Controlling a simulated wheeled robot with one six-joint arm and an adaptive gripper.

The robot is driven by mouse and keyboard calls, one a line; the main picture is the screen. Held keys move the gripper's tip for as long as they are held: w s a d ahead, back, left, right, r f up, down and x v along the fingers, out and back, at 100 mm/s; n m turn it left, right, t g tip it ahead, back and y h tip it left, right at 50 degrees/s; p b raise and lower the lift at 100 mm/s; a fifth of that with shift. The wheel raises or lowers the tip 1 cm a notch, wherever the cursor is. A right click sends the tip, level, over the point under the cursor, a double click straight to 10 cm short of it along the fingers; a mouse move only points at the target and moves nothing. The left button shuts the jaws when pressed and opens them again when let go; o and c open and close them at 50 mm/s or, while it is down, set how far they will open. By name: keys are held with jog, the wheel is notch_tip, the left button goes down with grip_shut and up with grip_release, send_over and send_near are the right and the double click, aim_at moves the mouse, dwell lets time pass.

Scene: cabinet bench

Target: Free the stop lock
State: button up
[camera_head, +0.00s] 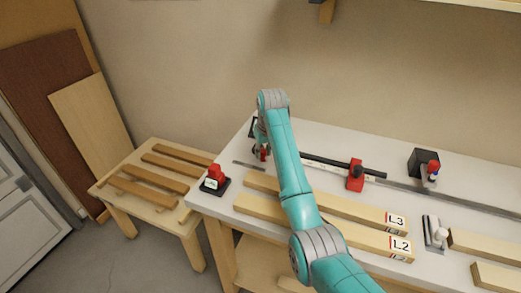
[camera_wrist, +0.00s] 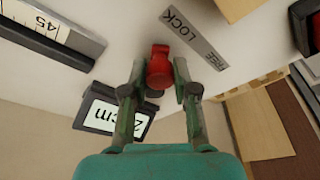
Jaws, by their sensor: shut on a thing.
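The stop lock shows in the wrist view as a red knob (camera_wrist: 159,62) between the two fingers of my gripper (camera_wrist: 159,75). The fingers are shut on it, one on each side. A grey strip (camera_wrist: 195,38) lettered LOCK and FREE lies on the bench beside the knob. I cannot tell which word the knob is set to. In the head view my gripper (camera_head: 260,148) is at the back left of the bench, largely hidden by my arm, with only a little red showing there.
A scale (camera_wrist: 45,25) is nearby. On the bench (camera_head: 225,212) are wooden bars L3 (camera_head: 350,208) and L2 (camera_head: 345,233), a red slider (camera_head: 355,176) on the rail and a red-topped device (camera_head: 214,178).

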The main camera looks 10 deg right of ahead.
jog(key=shift+a, duration=0.1)
jog(key=shift+w+a, duration=0.15)
jog(key=shift+a, duration=0.85)
jog(key=shift+w+a, duration=0.45)
jog(key=shift+a, duration=0.4)
